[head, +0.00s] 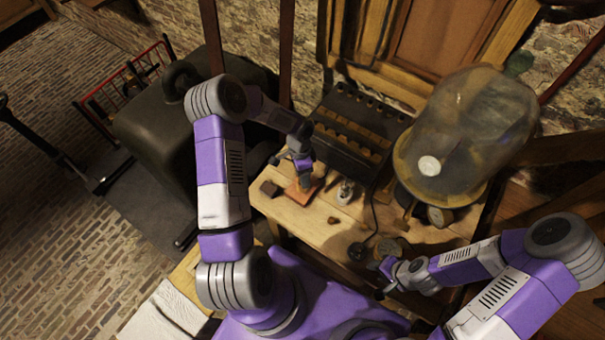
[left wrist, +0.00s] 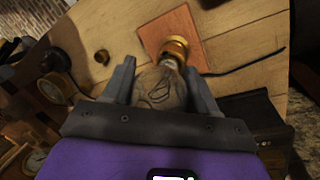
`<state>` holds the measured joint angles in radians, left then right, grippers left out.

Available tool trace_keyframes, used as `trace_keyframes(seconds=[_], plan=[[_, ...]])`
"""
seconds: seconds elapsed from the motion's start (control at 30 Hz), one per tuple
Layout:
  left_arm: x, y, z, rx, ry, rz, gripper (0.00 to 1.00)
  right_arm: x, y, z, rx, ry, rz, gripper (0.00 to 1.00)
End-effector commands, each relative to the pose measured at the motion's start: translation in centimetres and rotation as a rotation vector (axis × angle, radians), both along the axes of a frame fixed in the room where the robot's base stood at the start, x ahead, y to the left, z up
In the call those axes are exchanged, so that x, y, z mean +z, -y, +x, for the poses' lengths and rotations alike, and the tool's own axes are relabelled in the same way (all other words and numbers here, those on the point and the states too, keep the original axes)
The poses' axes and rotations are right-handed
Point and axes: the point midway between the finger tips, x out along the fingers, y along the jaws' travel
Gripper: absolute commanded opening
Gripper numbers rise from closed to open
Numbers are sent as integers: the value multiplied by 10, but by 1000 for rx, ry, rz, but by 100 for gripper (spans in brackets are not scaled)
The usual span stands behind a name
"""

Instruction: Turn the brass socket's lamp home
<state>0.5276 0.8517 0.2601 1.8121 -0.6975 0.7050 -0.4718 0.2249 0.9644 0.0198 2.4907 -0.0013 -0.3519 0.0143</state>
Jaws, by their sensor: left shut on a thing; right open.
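My left gripper (head: 303,168) is over the left part of the wooden bench. In the left wrist view its two fingers (left wrist: 159,78) are shut on the glass bulb of a lamp (left wrist: 158,90), one finger on each side. The lamp's neck meets the brass socket (left wrist: 175,47), which stands on a square orange-brown base (left wrist: 155,30). I cannot tell how deep the lamp sits in the socket. The base (head: 303,192) also shows in the head view, where my gripper mostly hides lamp and socket. My right gripper (head: 384,280) is open and empty near the bench's front edge.
A clear glass lamp (head: 346,190) stands right of the base, beside a black cable (head: 374,215). A dark rack (head: 330,150) and a large glass dome (head: 470,120) stand behind. A dark block (head: 268,188) and a small brown knob (head: 332,220) lie nearby.

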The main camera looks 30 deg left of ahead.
Motion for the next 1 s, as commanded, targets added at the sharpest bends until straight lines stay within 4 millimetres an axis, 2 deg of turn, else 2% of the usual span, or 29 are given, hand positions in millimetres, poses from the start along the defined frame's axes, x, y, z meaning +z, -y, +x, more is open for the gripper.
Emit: trace_keyframes(seconds=[0.03,0.2,0.57,1.0], plan=[[0,0,0,1,0,0,61,0,0,0,0,0,0,43],[0,0,0,3,0,0,87,0,0,0,0,0,0,43],[5,-2,1,4,3,2,88,0,0,0,0,0,0,43],[68,-11,11,5,3,2,88,-4,0,0,0,0,0,43]])
